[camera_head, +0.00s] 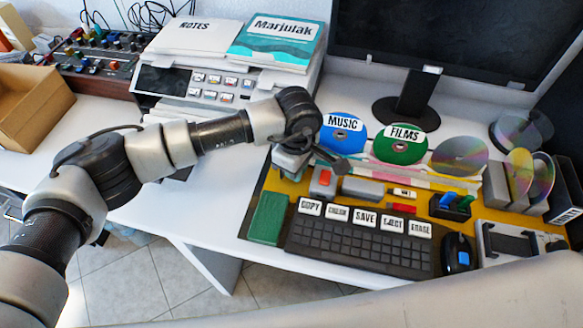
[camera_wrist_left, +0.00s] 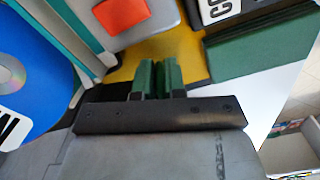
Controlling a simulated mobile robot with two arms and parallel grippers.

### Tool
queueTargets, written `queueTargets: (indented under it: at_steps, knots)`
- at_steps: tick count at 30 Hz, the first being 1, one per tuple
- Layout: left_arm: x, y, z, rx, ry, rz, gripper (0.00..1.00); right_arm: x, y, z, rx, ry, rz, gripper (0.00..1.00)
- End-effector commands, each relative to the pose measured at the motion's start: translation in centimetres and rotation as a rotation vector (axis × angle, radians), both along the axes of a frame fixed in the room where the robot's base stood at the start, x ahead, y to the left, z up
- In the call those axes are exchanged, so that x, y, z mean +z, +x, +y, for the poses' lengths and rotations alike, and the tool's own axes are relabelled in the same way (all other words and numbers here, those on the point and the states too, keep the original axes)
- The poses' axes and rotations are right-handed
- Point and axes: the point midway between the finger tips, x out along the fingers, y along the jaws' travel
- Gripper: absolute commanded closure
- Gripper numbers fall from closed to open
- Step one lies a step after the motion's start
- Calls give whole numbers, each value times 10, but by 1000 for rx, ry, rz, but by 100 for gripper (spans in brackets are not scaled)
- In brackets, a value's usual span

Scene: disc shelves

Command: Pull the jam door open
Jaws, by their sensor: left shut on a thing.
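My left arm comes in from the left, and my left gripper (camera_head: 291,160) points down at the left end of the disc shelf, beside the blue MUSIC disc (camera_head: 343,134). In the left wrist view its green-padded fingers (camera_wrist_left: 158,68) are close together over the yellow mat. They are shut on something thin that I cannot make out. No part marked as a jam door can be read. A grey block with a red button (camera_wrist_left: 122,14) lies just beyond the fingertips. My right gripper is not in view.
A green FILMS disc (camera_head: 400,146) stands right of the blue one. A keyboard (camera_head: 358,243) and a green box (camera_head: 268,219) lie in front. A printer-like machine (camera_head: 232,84) stands behind my arm. The white desk (camera_head: 215,215) is clear at the left front.

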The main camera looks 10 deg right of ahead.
Motion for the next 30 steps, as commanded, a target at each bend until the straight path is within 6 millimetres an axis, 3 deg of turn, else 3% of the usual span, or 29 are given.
queueTargets:
  at_steps: [7, 8, 12, 23, 30]
  knots:
    - [2, -2, -3, -9, -10, 1, 100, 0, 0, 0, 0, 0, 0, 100]
    - [2, -2, -4, -10, -10, 1, 87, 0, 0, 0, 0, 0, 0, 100]
    - [1, -1, -3, -7, -8, -1, 66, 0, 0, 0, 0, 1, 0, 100]
    - [6, 0, -1, -4, -5, -2, 65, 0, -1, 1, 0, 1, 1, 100]
    - [48, 1, -2, -5, -7, -6, 65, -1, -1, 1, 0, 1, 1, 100]
